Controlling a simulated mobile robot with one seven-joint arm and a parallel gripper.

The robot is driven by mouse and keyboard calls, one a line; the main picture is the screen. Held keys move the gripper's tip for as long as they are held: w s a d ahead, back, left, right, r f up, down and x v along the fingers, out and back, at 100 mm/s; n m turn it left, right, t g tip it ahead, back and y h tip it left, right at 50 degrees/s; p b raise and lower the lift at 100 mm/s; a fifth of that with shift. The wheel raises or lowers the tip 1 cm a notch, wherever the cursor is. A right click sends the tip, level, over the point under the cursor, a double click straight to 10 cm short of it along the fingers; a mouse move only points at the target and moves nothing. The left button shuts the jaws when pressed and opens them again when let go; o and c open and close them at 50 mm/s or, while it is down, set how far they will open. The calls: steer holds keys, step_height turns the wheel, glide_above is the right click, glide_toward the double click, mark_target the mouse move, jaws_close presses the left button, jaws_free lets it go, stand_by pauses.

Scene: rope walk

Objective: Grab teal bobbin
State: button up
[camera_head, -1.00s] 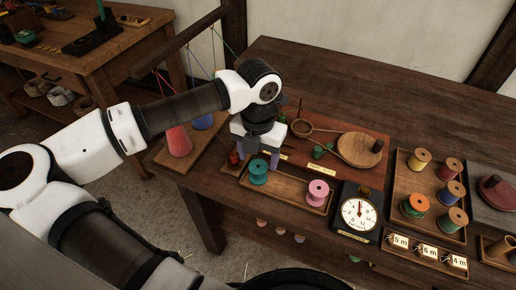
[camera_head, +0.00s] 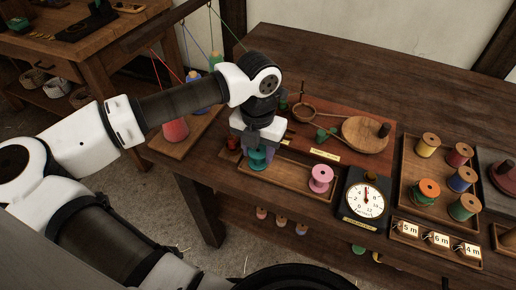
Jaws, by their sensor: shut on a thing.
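The teal bobbin (camera_head: 257,158) is at the left end of a shallow wooden tray (camera_head: 296,178) near the table's front edge. My gripper (camera_head: 262,151) points down over it, with its fingers shut on the bobbin. The gripper body hides part of the bobbin. I cannot tell whether the bobbin's base touches the tray. A pink bobbin (camera_head: 320,178) stands at the tray's right end, apart from my gripper.
A dial scale (camera_head: 363,198) stands right of the tray. A bobbin tray (camera_head: 409,190) holds several coloured bobbins, with number tags (camera_head: 436,239) before it. A round wooden disc (camera_head: 365,133) lies behind. Coloured cones (camera_head: 175,129) stand left. The table's back is bare.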

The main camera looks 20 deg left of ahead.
steer(key=shift+r+p, duration=1.85)
steer(key=shift+r, duration=2.2)
